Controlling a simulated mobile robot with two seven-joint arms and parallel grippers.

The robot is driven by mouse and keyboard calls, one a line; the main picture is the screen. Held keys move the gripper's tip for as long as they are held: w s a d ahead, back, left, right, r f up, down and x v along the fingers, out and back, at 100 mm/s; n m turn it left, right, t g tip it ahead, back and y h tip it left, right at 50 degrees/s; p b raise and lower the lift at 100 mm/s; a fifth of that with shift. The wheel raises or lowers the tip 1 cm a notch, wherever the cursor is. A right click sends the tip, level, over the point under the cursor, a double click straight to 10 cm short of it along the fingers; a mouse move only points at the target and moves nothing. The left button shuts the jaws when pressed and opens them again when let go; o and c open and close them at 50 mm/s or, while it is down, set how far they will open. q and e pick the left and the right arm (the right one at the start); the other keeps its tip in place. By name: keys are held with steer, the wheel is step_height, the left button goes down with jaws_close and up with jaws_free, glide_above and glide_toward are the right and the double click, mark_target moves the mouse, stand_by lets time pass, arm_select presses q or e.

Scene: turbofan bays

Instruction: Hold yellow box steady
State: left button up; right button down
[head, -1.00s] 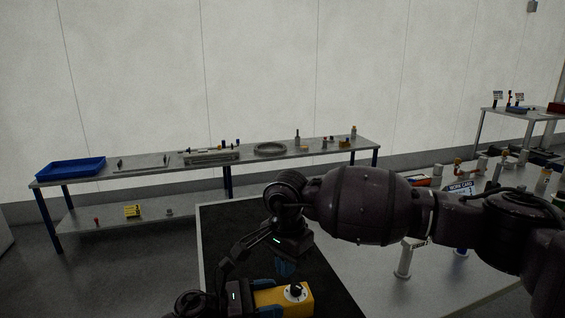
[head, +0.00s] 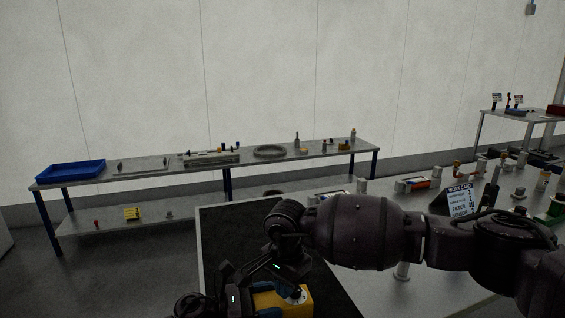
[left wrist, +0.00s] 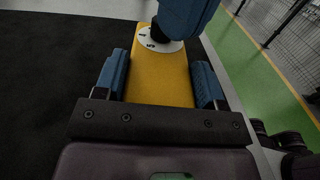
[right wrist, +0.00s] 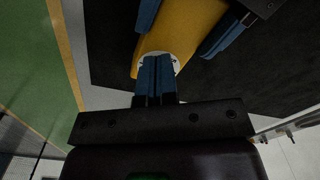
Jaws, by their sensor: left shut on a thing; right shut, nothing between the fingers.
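The yellow box (head: 267,302) is at the bottom of the head view, on the black mat (head: 228,230). It has a round white dial face (left wrist: 140,40) with a black knob (left wrist: 157,33) at one end. My left gripper (left wrist: 163,82) is shut on the yellow box, one blue finger along each side. My right gripper (right wrist: 155,62) is shut with nothing between its blue fingers. Its tips are right at the dial face and cover most of the knob; I cannot tell whether they touch it.
My right arm crosses the bench. A work card (head: 460,200) and several small parts stand on the grey bench top to the right. A long shelf table (head: 220,165) with a blue tray (head: 70,170) stands along the back wall.

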steer(key=shift+d+f, duration=0.2)
steer(key=shift+f, duration=0.75)
steer(key=shift+s+d, duration=0.4)
steer(key=shift+s+a, duration=0.1)
steer(key=shift+s, duration=0.05)
steer(key=shift+s+a+r, duration=0.1)
steer(key=shift+s+a, duration=0.1)
steer(key=shift+s, duration=0.05)
steer(key=shift+a+r, duration=0.1)
steer(key=shift+r, duration=0.4)
step_height(320, 180, up, 6)
steer(key=shift+w+f, duration=0.15)
steer(key=shift+f, duration=0.05)
